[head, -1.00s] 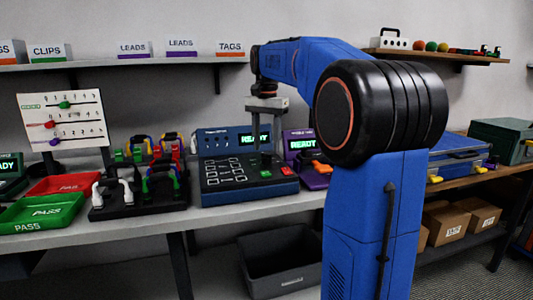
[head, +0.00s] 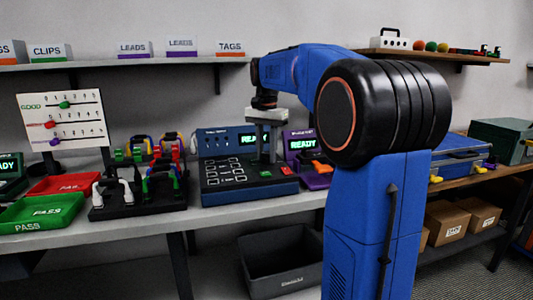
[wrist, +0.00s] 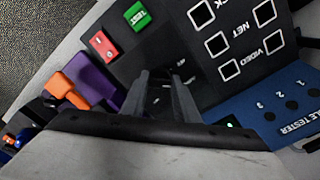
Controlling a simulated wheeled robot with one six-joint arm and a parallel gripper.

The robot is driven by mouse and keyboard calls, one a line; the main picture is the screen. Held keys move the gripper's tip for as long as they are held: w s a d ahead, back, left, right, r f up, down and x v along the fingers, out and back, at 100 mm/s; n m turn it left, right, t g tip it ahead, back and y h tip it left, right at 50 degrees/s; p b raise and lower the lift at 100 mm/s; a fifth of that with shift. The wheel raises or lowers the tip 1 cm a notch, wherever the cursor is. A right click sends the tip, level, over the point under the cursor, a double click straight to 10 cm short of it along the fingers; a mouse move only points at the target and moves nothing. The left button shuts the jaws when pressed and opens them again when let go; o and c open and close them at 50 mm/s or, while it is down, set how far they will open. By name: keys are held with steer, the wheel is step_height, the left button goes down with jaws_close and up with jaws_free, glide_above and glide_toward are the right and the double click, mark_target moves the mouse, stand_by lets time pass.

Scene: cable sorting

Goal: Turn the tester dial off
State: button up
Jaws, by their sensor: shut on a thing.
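The blue cable tester (head: 219,141) stands on the bench with its lit screen reading READY, partly covered by my gripper. Its dark sloping panel (head: 225,187) carries port outlines, a green button (head: 265,174) and a red button (head: 286,171). The wrist view shows the green TEST button (wrist: 138,16) and the red button (wrist: 104,44) beside my fingers. My gripper (head: 265,158) points down at the panel's back part, its fingers (wrist: 160,80) close together on a small dark part. I take this to be the dial, mostly hidden between the fingers; its setting cannot be read.
A purple tester (head: 299,144) with an orange part stands close on the right. A black cable rack (head: 120,208) and green tray (head: 40,213) are on the left. A shelf (head: 150,62) runs above; a grey bin (head: 282,265) sits below.

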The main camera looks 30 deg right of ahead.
steer(key=n, duration=0.4)
steer(key=shift+n, duration=0.3)
steer(key=n, duration=0.4)
steer(key=shift+n, duration=0.3)
stand_by(0.3)
steer(key=o, duration=1.1)
steer(key=shift+c, duration=0.2)
step_height(320, 180, up, 18)
steer(key=shift+f, duration=0.25)
